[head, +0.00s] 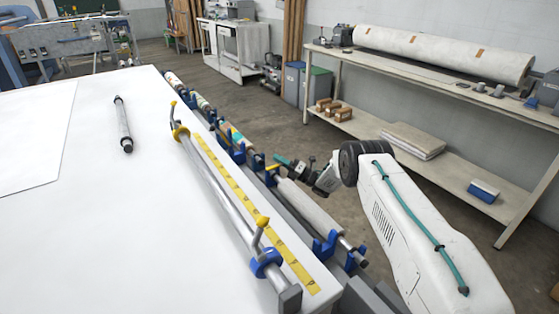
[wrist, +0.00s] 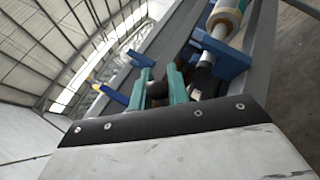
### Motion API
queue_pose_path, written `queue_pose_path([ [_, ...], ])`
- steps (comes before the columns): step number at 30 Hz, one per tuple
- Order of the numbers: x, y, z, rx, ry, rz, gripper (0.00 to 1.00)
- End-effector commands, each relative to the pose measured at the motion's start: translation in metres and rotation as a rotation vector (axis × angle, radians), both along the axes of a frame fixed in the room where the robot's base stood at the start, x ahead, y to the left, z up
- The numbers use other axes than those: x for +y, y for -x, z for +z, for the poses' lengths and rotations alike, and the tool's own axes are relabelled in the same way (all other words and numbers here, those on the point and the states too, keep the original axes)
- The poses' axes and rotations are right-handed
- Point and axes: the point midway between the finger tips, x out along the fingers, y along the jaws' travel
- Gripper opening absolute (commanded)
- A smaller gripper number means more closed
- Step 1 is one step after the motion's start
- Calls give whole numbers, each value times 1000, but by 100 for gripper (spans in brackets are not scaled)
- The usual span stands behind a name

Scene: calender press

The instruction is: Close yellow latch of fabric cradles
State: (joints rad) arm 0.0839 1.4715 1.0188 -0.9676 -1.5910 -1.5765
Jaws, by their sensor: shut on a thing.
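Blue cradles carry fabric rolls along the right side of the white table; the nearest blue cradle (head: 323,248) holds a pale roll (head: 308,205). My gripper (head: 278,162) is low over this row at mid-length, among the blue cradle parts. In the wrist view its two teal fingers (wrist: 160,87) are closed on a small dark piece, mostly hidden between them. I cannot tell whether this is part of a latch. A blue cradle (wrist: 222,57) stands just right of the fingers, with a roll (wrist: 225,18) beyond. A small yellow tip (wrist: 97,87) shows at left.
A steel bar (head: 215,190) lies along the table edge, with an upright yellow-tipped lever (head: 262,221) near and another yellow-tipped lever (head: 173,104) far. A dark-ended rod (head: 122,122) lies on the white table (head: 60,240). A shelf bench (head: 430,75) stands right, across open floor.

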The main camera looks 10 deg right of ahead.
Motion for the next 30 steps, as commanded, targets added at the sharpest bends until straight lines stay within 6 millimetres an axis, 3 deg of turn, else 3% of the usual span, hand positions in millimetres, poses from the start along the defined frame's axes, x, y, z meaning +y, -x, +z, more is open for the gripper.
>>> queue_pose_path([
  [9,0,0,-1,3,-2,-1,0],
  [10,0,0,-1,3,-2,-1,25],
  [11,0,0,-1,3,-2,-1,34],
  [23,-5,2,-2,1,-1,-2,34],
  [30,-30,18,-14,3,-3,-3,34],
])
